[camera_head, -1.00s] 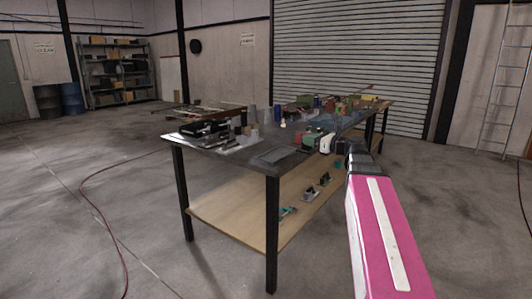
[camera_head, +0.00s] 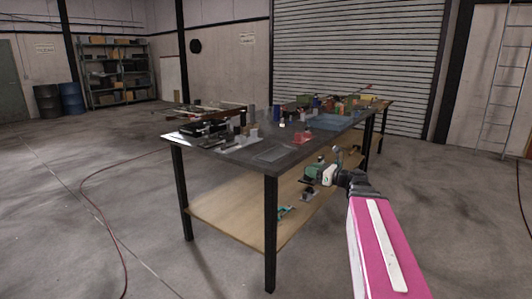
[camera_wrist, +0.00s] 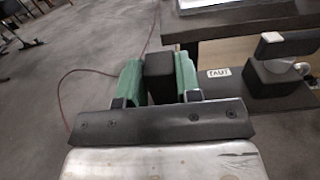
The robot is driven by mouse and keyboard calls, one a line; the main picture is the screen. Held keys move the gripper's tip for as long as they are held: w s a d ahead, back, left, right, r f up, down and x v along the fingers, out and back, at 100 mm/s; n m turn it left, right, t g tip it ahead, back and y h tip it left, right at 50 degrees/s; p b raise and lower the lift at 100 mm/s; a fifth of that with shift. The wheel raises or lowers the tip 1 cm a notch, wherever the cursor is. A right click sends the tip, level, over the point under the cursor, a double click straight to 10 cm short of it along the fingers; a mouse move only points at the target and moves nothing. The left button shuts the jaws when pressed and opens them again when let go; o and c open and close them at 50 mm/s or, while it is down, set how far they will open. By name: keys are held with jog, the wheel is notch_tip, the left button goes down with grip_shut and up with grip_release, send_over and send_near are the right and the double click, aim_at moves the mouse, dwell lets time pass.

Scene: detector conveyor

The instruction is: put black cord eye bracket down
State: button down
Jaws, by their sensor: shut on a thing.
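The black cord eye bracket, seen as a dark block (camera_wrist: 160,77), is between the green fingers of my gripper (camera_wrist: 159,82) in the wrist view. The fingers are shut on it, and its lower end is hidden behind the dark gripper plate. In the head view, my gripper (camera_head: 312,172) is beside the table's right long side, below the tabletop and in front of the lower shelf area. I cannot tell from these frames whether the bracket touches a surface.
The wooden lower shelf (camera_head: 235,216) holds a teal-and-grey item (camera_head: 285,212) and a dark item (camera_head: 308,195). In the wrist view, a dark piece with a white label (camera_wrist: 218,73) lies close right of the fingers. The tabletop (camera_head: 285,146) edge is above.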

jog(key=s+f, duration=0.5)
jog(key=f, duration=0.6)
jog(key=shift+d, duration=0.3)
jog(key=shift+a, duration=0.1)
